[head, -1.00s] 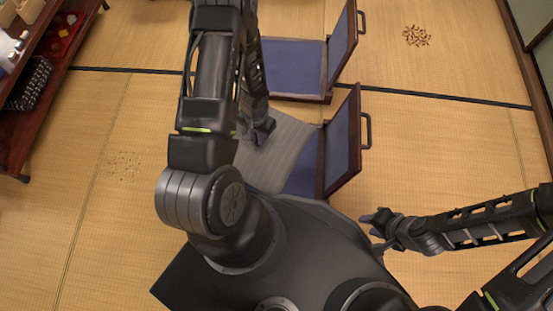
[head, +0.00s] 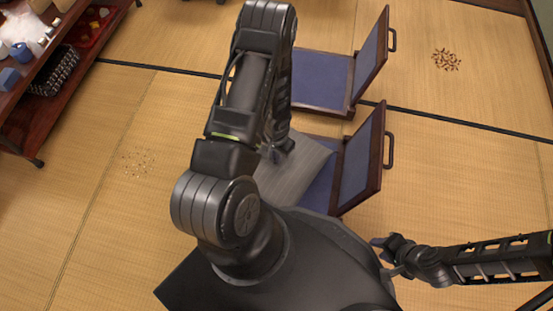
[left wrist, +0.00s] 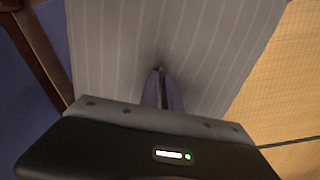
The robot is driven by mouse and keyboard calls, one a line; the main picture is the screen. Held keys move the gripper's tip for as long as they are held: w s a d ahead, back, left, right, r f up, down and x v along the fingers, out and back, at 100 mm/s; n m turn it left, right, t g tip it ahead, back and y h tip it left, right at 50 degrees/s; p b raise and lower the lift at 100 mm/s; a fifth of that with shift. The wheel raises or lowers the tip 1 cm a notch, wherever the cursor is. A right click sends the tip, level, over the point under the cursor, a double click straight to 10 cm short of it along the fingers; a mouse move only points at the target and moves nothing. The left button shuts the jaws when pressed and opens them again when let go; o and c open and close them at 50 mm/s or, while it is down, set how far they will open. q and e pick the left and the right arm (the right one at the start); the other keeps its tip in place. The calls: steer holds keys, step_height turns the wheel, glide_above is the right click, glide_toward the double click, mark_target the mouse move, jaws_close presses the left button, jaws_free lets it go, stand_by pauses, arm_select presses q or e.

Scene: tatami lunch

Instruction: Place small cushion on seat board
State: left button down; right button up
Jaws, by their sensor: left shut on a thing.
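The small cushion (head: 300,168) is grey with pale stripes. My left gripper (head: 279,150) is shut on it; in the left wrist view the fingers (left wrist: 160,75) pinch the cushion (left wrist: 110,45). In the head view the cushion overlaps the left part of the nearer chair's blue seat board (head: 322,192), which has a dark wooden frame. I cannot tell whether the cushion touches the board. My left arm hides part of the cushion. My right gripper (head: 382,248) is low at the right, apart from the chair, too small to read.
The chair's upright backrest (head: 362,160) stands just right of the cushion. A second similar chair (head: 322,80) is behind it. A wooden shelf (head: 20,110) with goods is at the far left. Crumbs (head: 137,162) and brown bits (head: 446,60) lie on the otherwise clear tatami.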

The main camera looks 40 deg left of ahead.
arm_select(q)
steer(key=shift+f+b, duration=0.45)
steer(key=shift+f, duration=1)
steer(key=shift+f, duration=0.2)
steer(key=c, duration=1.6)
jaws_free()
steer(key=shift+o, duration=0.2)
steer(key=shift+r, duration=0.15)
steer(key=shift+r, duration=0.2)
step_height(320, 180, up, 12)
steer(key=p, duration=0.5)
